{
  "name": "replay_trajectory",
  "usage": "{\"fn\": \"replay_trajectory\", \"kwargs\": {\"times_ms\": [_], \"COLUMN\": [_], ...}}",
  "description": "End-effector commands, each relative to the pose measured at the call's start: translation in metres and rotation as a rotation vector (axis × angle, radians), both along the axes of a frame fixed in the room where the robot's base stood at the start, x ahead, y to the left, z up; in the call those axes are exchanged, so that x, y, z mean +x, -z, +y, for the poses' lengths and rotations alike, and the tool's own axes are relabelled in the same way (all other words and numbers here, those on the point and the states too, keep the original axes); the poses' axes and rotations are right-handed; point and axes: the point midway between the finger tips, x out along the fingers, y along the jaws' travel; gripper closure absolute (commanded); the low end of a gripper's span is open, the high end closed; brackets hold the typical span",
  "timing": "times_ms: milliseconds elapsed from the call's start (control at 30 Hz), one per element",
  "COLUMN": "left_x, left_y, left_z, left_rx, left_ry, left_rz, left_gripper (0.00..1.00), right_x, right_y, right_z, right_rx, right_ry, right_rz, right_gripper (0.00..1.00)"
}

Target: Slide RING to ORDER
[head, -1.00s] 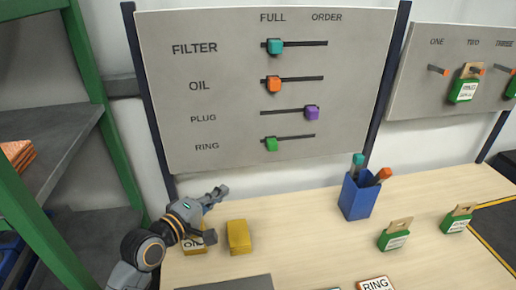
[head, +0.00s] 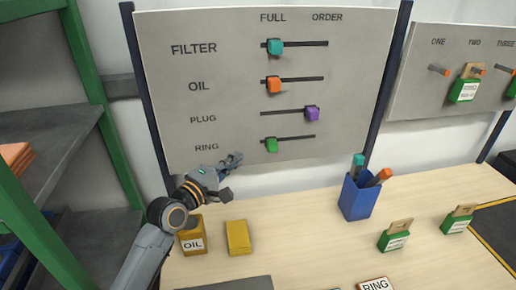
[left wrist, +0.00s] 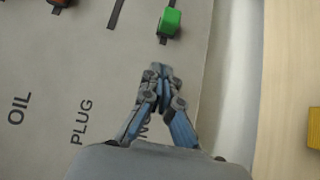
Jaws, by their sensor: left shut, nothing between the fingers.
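The green RING slider knob (head: 271,145) sits near the left end of its dark slot, under the FULL side of the grey board (head: 345,80). The slot runs right toward the ORDER side. My left gripper (head: 234,160) is shut and empty, just left of and slightly below the green knob. In the left wrist view the green knob (left wrist: 170,21) is beyond the closed fingertips (left wrist: 159,70), with a gap between them in the picture. The RING label is partly hidden behind the fingers there. My right gripper is not in view.
Above are the teal FILTER knob (head: 275,47) and orange OIL knob (head: 274,84) at left, and the purple PLUG knob (head: 312,113) at right. Below, an OIL box (head: 192,243), yellow block (head: 238,238) and blue cup (head: 357,199) stand on the table.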

Motion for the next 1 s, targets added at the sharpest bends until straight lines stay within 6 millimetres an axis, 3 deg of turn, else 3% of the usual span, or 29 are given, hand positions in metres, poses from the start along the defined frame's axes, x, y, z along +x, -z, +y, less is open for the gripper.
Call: {"fn": "replay_trajectory", "kwargs": {"times_ms": [200,333,500,1000], "left_x": [0.038,0.040,0.043,0.044], "left_y": [-0.002,-0.003,-0.001,0.000], "left_z": [-0.026,-0.047,-0.060,-0.067], "left_rx": [0.001,-0.001,0.000,0.000], "left_ry": [0.001,0.002,0.000,0.000], "left_rz": [0.000,0.003,0.001,0.000], "left_gripper": [1.00,1.00,1.00,1.00], "right_x": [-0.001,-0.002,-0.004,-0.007], "right_y": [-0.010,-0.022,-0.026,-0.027], "right_z": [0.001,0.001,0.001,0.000], "right_rx": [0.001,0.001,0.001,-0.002], "right_ry": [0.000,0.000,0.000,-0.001], "right_rz": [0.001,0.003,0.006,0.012], "right_gripper": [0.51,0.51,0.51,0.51]}}
